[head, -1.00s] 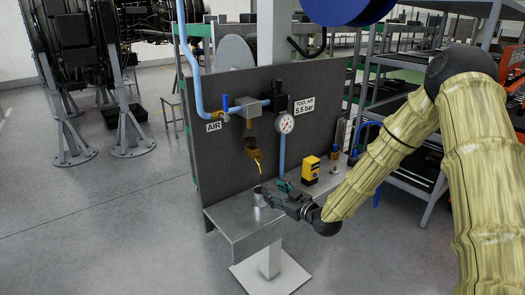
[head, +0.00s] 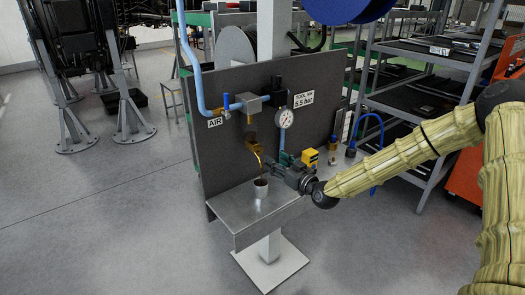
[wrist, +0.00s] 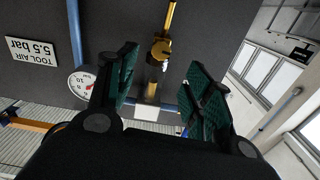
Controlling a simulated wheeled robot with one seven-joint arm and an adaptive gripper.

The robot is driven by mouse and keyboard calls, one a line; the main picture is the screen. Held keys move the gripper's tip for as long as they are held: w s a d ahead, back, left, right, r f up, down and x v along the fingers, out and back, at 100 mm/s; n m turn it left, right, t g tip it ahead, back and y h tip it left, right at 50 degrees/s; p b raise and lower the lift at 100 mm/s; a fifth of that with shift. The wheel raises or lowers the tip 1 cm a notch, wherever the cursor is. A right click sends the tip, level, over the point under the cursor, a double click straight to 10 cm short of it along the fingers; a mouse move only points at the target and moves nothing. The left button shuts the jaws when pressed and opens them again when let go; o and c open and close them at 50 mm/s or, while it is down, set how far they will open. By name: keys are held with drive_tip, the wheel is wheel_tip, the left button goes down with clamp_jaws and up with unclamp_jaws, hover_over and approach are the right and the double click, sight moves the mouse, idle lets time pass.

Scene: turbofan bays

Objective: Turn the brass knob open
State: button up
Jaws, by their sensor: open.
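The brass knob (head: 251,138) is on the small brass fitting below the grey filter block on the dark panel. A thin brass-coloured spout (head: 257,155) runs down from it toward a metal cup (head: 261,187). In the wrist view, which is upside down, the brass knob (wrist: 161,48) shows between the fingers and beyond their tips. My gripper (head: 271,166) is open and empty, just right of the spout and a little below the knob. Its two green-padded fingers (wrist: 163,62) stand apart on either side of the fitting, and no contact is visible.
A pressure gauge (head: 285,118) and blue pipe are just right of the fitting. A blue-handled valve (head: 226,105) is up left. The cup stands on the metal shelf (head: 240,218). A yellow box (head: 309,157) stands behind my gripper. Free floor lies left.

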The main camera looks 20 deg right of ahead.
sight(260, 150)
drive_tip(key=shift+p+x, duration=1.45)
drive_tip(key=shift+x, duration=2.9)
drive_tip(key=c, duration=1)
